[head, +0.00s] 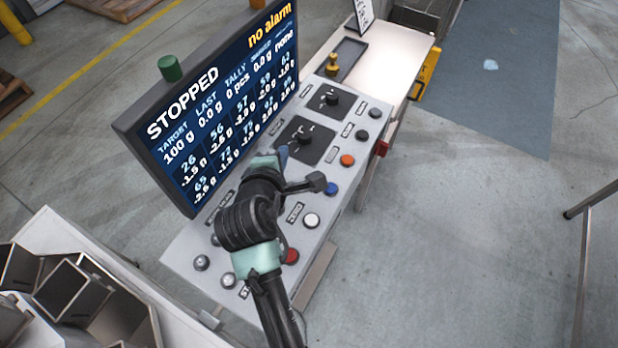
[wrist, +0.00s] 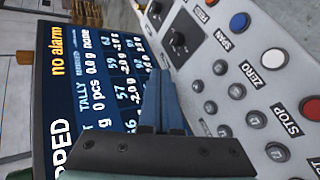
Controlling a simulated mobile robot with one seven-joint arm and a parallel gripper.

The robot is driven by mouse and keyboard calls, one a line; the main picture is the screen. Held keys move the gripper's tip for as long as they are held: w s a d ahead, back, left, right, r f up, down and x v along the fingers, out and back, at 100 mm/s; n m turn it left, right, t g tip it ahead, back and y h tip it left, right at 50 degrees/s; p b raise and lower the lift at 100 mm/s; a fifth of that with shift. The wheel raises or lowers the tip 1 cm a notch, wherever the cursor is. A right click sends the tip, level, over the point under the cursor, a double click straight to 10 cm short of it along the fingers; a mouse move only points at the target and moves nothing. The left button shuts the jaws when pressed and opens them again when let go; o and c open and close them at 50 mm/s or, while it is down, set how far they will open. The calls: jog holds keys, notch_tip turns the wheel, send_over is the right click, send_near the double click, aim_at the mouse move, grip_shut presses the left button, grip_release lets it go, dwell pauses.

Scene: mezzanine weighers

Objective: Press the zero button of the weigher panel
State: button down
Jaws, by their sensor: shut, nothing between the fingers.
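The weigher panel (head: 335,215) is a pale sloping console with buttons and dials below a dark screen (head: 225,95). The screen reads "STOPPED" and "no alarm". The zero button is white (head: 311,220), between a blue button (head: 331,189) and a red one (head: 290,256). In the wrist view the white button (wrist: 275,59) has the label ZERO beside it. My gripper (head: 284,155) is over the panel near the screen's lower edge, apart from the white button. In the wrist view its fingers (wrist: 163,78) are together and empty, with the white button to their right.
Two black dial plates (head: 305,140) and an orange button (head: 347,160) lie on the panel beyond my gripper. Several small metal buttons (wrist: 237,90) sit between my fingers and the white button. Metal hoppers (head: 75,290) stand at lower left. Open floor (head: 470,220) lies right.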

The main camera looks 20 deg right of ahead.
jog(key=s+d+f+n+g+h+p, duration=0.1)
jog(key=s+d+f+n+g+p, duration=0.1)
jog(key=s+f, duration=0.4)
jog(key=shift+s+d+f+n+g, duration=0.25)
jog(key=shift+s+n+g, duration=0.25)
jog(key=shift+n+g, duration=0.3)
jog(key=b, duration=0.8)
send_over(308, 223)
notch_tip(308, 223, down, 8)
jog(key=shift+r, duration=0.2)
jog(key=shift+f, duration=0.55)
jog(key=shift+f, duration=0.1)
jog(key=shift+f, duration=0.3)
dwell(0.3)
